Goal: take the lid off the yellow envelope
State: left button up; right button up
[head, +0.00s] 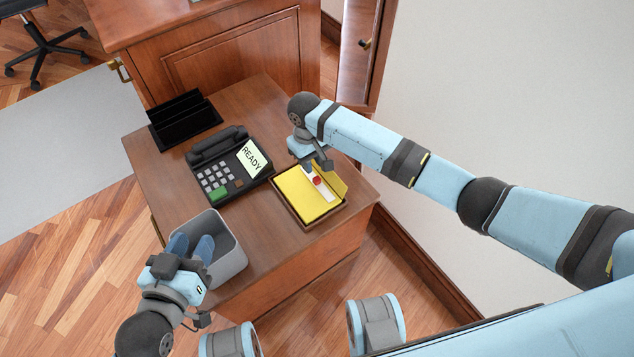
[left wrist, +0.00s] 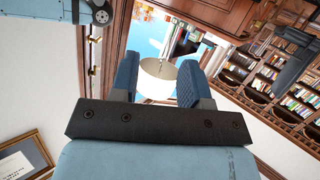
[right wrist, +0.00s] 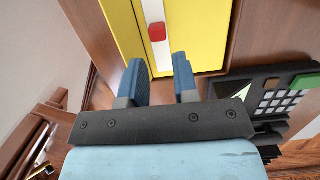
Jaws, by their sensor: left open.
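The yellow envelope (head: 297,198) lies in a shallow brown tray (head: 306,227) on the desk. A white strip with a red seal (head: 317,181) runs along it, and a yellow flap (head: 334,178) stands tilted up on its right side. The envelope (right wrist: 203,35) and red seal (right wrist: 157,32) also show in the right wrist view. My right gripper (head: 322,164) is at the envelope's far edge, close to the flap; its fingers are apart with nothing held between them. I cannot tell whether they touch the flap.
A black phone with a READY screen (head: 251,158) stands left of the envelope, with a black rack (head: 184,119) behind it. The grey bin (head: 232,262) is at the desk's near left. Bare desk top (head: 265,245) lies in front of the tray. A wooden cabinet (head: 235,60) stands behind.

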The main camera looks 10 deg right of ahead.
aim_at(317, 178)
jog(key=shift+s+f, duration=0.1)
jog(key=shift+f, duration=0.35)
jog(key=f, duration=0.1)
jog(key=f+b, duration=0.1)
jog(key=s+f+b, duration=0.1)
jog(key=shift+d+f, duration=0.25)
jog(key=shift+d, duration=0.1)
jog(key=shift+s+f, duration=0.1)
jog(key=shift+f, duration=0.25)
pick_arm(q)
jog(key=shift+w+d+r+t+h, duration=0.15)
jog(key=shift+d+r+t+h, duration=0.15)
jog(key=shift+r, duration=0.45)
jog(key=shift+w+d+r+t+h, duration=0.2)
jog(key=shift+d+r+t, duration=0.15)
jog(key=shift+r, duration=0.35)
jog(key=shift+w+d+r+t+h, duration=0.2)
jog(key=shift+d+r+t, duration=0.15)
jog(key=shift+r, duration=0.4)
pick_arm(e)
grip_shut()
